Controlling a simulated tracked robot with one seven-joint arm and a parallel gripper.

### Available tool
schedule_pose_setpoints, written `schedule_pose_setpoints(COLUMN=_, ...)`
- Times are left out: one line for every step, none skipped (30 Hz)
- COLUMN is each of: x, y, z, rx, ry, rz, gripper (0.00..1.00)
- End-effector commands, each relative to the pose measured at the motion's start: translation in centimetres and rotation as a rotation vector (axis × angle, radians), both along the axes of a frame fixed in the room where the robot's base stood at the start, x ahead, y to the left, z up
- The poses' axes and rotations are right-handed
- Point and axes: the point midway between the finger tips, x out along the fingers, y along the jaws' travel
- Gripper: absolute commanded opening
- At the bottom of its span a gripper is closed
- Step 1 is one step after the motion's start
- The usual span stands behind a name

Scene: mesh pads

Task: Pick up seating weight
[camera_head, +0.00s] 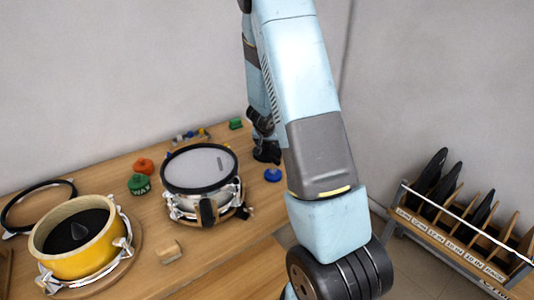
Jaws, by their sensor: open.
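I cannot tell for sure which object is the seating weight. A small blue knobbed piece (273,175) lies on the wooden bench right of the drum and may be it. My gripper (266,153) is dark, points down behind my forearm, and is just above and behind the blue piece. It is open, with nothing seen in it; its fingertips are small and partly hidden.
A chrome drum with a grey head (200,167) stands mid-bench. A green wax tin (139,184), an orange piece (143,166), a wooden block (168,251) and a black hoop (38,205) lie around it. A labelled rack (455,240) stands at right. The front bench edge is clear.

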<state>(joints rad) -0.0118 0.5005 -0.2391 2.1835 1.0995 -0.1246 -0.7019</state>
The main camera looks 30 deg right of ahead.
Motion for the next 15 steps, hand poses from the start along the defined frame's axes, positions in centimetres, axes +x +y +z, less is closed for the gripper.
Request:
schedule_pose_setpoints(x=-0.01, y=0.00, z=-0.04, rx=0.001, ry=0.001, rz=0.000, gripper=0.71)
schedule_pose_setpoints(x=-0.01, y=0.01, z=-0.04, rx=0.001, ry=0.001, rz=0.000, gripper=0.71)
schedule_pose_setpoints(x=-0.01, y=0.00, z=-0.04, rx=0.001, ry=0.001, rz=0.000, gripper=0.71)
schedule_pose_setpoints(x=-0.01, y=0.00, z=-0.04, rx=0.001, ry=0.001, rz=0.000, gripper=0.71)
schedule_pose_setpoints(x=-0.02, y=0.00, z=-0.04, rx=0.001, ry=0.001, rz=0.000, gripper=0.70)
schedule_pose_setpoints(x=-0.02, y=0.01, z=-0.04, rx=0.001, ry=0.001, rz=0.000, gripper=0.66)
schedule_pose_setpoints(x=-0.02, y=0.00, z=-0.04, rx=0.001, ry=0.001, rz=0.000, gripper=0.63)
schedule_pose_setpoints(x=-0.02, y=0.00, z=-0.04, rx=0.001, ry=0.001, rz=0.000, gripper=0.60)
schedule_pose_setpoints(x=-0.03, y=0.01, z=-0.04, rx=0.001, ry=0.001, rz=0.000, gripper=0.56)
schedule_pose_setpoints(x=-0.03, y=0.00, z=-0.05, rx=0.000, ry=0.001, rz=-0.001, gripper=0.53)
schedule_pose_setpoints(x=-0.04, y=0.00, z=-0.06, rx=0.000, ry=0.001, rz=-0.001, gripper=0.51)
schedule_pose_setpoints(x=-0.04, y=0.00, z=-0.06, rx=0.000, ry=0.001, rz=-0.001, gripper=0.47)
schedule_pose_setpoints(x=-0.05, y=-0.01, z=-0.06, rx=0.000, ry=0.001, rz=-0.001, gripper=0.44)
schedule_pose_setpoints(x=-0.05, y=-0.01, z=-0.06, rx=0.000, ry=0.001, rz=-0.001, gripper=0.41)
schedule_pose_setpoints(x=-0.05, y=0.00, z=-0.06, rx=0.000, ry=0.001, rz=-0.001, gripper=0.37)
